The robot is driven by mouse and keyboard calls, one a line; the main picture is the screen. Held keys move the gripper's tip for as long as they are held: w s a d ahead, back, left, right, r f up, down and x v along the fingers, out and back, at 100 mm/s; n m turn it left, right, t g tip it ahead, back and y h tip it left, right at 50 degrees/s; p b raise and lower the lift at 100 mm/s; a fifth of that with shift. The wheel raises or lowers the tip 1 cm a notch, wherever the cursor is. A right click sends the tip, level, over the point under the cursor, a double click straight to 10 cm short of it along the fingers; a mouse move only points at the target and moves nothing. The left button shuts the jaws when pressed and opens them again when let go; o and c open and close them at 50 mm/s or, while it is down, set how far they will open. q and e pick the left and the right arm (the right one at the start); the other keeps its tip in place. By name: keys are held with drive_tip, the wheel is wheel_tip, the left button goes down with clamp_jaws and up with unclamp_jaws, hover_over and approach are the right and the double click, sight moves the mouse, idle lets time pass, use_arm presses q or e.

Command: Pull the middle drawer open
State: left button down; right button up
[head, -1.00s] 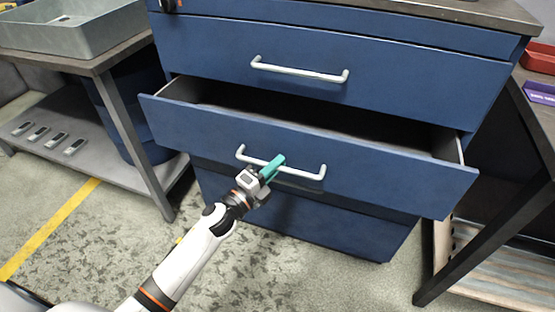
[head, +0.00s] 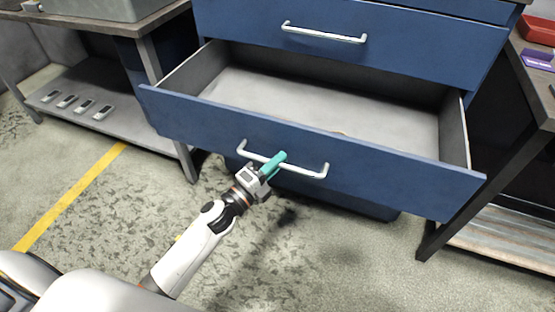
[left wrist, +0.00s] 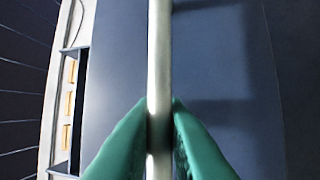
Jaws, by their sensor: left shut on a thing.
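The middle drawer (head: 385,168) of the blue cabinet stands well open in the head view. Its grey inside floor (head: 310,98) shows and looks mostly bare, with a small tan spot just behind the front panel. A pale bar handle (head: 312,173) runs across its front. My left gripper (head: 272,165), with teal fingers, is shut on this handle near its middle. In the left wrist view the handle (left wrist: 160,60) runs upright between the two teal fingertips (left wrist: 160,115). My right gripper is not in view.
A closed drawer (head: 400,50) with its own handle (head: 324,33) is above. A workbench with a low shelf (head: 110,120) holding several small devices stands at left. A dark-legged table (head: 490,185) with a red bin (head: 538,30) stands at right. Floor in front is clear.

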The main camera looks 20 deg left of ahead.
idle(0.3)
use_arm(q)
drive_tip(key=c, duration=1.5)
unclamp_jaws()
drive_tip(key=shift+o, duration=0.2)
drive_tip(key=v, duration=1.2)
